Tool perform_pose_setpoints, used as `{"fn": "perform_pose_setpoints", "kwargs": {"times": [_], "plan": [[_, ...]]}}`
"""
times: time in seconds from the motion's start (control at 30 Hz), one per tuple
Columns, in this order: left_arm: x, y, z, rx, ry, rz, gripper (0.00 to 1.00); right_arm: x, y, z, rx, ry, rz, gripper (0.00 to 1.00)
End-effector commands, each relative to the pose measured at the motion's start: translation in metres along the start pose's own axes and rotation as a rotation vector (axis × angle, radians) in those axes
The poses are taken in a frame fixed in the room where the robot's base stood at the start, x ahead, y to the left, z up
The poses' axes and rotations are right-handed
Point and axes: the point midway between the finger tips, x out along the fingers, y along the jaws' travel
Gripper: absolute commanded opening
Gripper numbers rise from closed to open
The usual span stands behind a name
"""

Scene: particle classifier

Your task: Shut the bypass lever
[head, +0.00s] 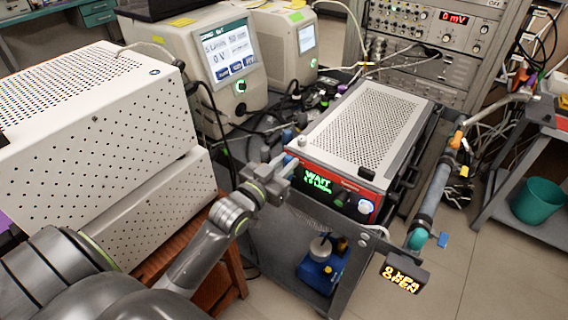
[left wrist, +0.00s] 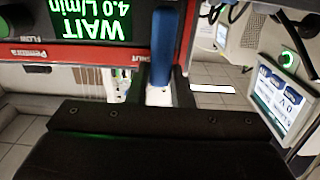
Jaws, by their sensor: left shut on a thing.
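The bypass lever is a blue handle (left wrist: 167,45) in the left wrist view, in front of the red and black front panel of the Pembra instrument (head: 340,187). My left gripper (head: 284,168) is at the left end of that panel. In the left wrist view, its two dark fingers (left wrist: 161,85) stand on either side of the lever and are shut on it. In the head view the gripper mostly hides the lever. The panel display (head: 318,181) reads WAIT and 4.0 L/min in green. A small display (head: 404,274) reads 0 kPa OPEN. My right gripper is not in view.
The instrument stands on a grey cart with a blue pump-like unit (head: 322,267) below. A grey pipe (head: 433,191) runs along its right. A perforated white cabinet (head: 90,130) stands left of my arm. A teal bin (head: 538,201) is at the far right.

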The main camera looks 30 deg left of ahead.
Motion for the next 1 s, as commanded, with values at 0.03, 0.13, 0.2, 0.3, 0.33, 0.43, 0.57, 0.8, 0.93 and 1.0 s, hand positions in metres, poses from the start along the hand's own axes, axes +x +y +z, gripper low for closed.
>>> {"fn": "perform_pose_setpoints", "kwargs": {"times": [0.03,0.13,0.2,0.3,0.33,0.43,0.57,0.8,0.93,1.0], "plan": [[0.000,0.000,0.002,0.003,-0.004,-0.001,0.00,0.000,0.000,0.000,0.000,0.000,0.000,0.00],[0.000,0.000,0.002,0.003,-0.005,-0.001,0.00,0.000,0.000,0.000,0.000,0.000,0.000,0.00],[0.000,0.000,0.002,0.003,-0.005,-0.001,0.00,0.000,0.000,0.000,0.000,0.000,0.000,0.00],[0.000,0.000,0.002,0.002,-0.005,-0.001,0.32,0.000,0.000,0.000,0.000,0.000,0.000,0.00],[0.000,0.000,0.002,0.002,-0.004,-0.001,0.36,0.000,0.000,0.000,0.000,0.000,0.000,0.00],[0.000,0.000,0.001,0.001,-0.003,-0.001,0.42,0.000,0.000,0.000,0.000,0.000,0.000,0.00],[0.000,0.000,0.001,0.001,-0.002,-0.001,0.42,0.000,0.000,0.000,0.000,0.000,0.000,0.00],[-0.009,-0.001,0.002,0.002,-0.004,-0.001,0.42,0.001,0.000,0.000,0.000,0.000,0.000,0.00],[-0.029,0.000,0.002,0.001,-0.004,-0.001,0.42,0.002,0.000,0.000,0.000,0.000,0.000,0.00],[-0.043,-0.001,0.003,0.002,-0.006,-0.001,0.42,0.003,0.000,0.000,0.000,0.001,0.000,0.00]]}}
